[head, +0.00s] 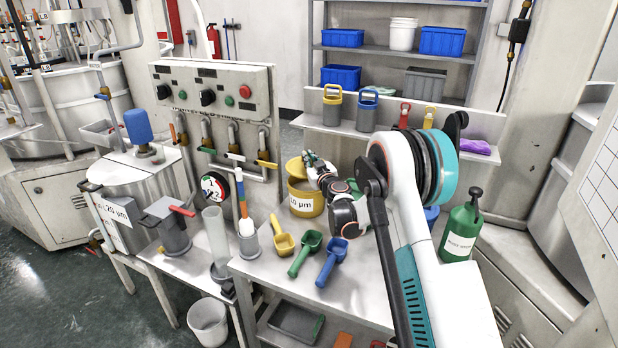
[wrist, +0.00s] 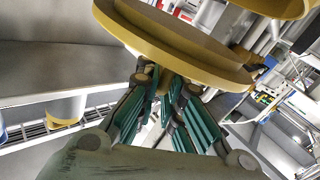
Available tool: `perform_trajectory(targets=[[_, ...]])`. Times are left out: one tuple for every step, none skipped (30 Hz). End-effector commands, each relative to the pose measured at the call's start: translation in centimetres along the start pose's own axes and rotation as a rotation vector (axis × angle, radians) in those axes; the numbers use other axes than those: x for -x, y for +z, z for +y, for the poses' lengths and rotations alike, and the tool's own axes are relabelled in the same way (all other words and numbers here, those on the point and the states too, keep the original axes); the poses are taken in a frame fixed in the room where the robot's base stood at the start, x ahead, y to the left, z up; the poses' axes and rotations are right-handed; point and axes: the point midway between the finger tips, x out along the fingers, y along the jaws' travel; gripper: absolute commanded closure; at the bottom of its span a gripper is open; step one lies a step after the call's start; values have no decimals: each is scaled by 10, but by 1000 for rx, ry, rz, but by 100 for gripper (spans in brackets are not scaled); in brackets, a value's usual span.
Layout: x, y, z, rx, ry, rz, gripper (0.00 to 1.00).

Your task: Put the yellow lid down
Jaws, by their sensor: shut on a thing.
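The yellow lid (wrist: 175,48) fills the upper part of the wrist view. My gripper (wrist: 168,82) is shut on the small knob in the middle of the lid. In the head view the lid (head: 294,168) is tilted, close above the yellow tub (head: 306,202) marked 10 µm. My gripper (head: 312,162) comes at it from the right. The tub stands upright at the back of the steel bench; part of it also shows at the top right of the wrist view (wrist: 276,8). My arm hides some of the tub's right side, and its opening is mostly hidden.
Yellow (head: 284,245), green (head: 305,254) and blue (head: 331,262) scoops lie in front of the tub on the bench (head: 262,270). A green bottle (head: 461,232) stands to the right. A valve panel (head: 215,100) is at the left.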

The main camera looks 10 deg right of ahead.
Motion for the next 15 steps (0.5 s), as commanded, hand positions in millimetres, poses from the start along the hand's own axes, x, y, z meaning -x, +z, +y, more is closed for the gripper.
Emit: perform_trajectory(targets=[[0, 10, -2, 0, 0, 0, 100], [0, 13, -3, 0, 0, 0, 100], [0, 16, -3, 0, 0, 0, 100], [0, 18, -4, 0, 0, 0, 100], [0, 20, -4, 0, 0, 0, 100], [0, 24, -5, 0, 0, 0, 100], [0, 27, -6, 0, 0, 0, 100], [0, 31, -6, 0, 0, 0, 100], [0, 37, -8, 0, 0, 0, 100], [0, 41, -8, 0, 0, 0, 100], [0, 45, -9, 0, 0, 0, 100], [0, 50, -10, 0, 0, 0, 100], [0, 52, -10, 0, 0, 0, 100], [0, 53, -11, 0, 0, 0, 100], [0, 53, -11, 0, 0, 0, 100]])
